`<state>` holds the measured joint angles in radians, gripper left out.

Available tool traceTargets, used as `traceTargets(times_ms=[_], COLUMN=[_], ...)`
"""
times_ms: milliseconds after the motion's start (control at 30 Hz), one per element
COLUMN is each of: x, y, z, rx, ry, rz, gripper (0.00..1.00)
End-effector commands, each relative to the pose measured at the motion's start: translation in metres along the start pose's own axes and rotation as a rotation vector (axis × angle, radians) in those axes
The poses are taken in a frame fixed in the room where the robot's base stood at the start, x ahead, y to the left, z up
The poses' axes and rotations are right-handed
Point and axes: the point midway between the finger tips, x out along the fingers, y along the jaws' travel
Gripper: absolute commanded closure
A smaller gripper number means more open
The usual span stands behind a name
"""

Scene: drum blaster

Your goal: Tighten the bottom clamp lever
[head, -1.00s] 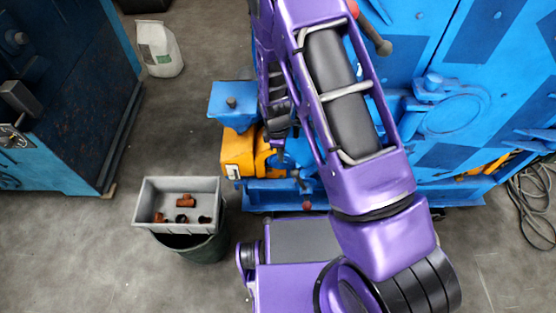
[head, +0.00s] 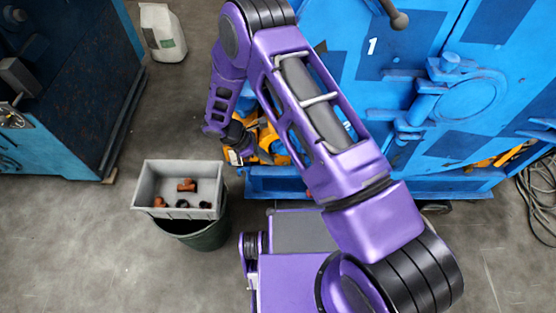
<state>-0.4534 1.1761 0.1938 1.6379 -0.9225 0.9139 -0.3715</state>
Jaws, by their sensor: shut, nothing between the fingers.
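My gripper (head: 243,152) hangs low at the end of my purple arm, at the left front of the blue machine (head: 400,90). It looks small and dark against the orange-yellow part (head: 270,148) and is shut and empty. A lever with a dark rounded knob (head: 399,20) sticks out at the top of the machine, well away from my gripper. I cannot make out a bottom clamp lever; my arm covers the machine's lower left front. Whether my gripper touches anything there cannot be told.
A grey tray (head: 150,185) with several brown and dark fittings rests on a dark green bin (head: 205,238), just left of my gripper. Another blue machine (head: 75,110) stands at the left. A white sack (head: 162,32) stands on the floor behind. Cables (head: 535,195) lie at right.

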Motion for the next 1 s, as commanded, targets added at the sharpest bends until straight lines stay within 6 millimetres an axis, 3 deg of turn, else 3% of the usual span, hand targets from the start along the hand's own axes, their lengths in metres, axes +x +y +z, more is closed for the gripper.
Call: traceTargets(times_ms=[400, 633, 1000], x=[0.089, 0.093, 0.095], y=[-0.002, -0.001, -0.001], z=[-0.001, 0.032, 0.039], rx=[-0.001, 0.001, -0.001], ry=[0.001, 0.002, 0.002], rz=[-0.004, -0.003, -0.002], gripper=[1.0, 1.0, 1.0])
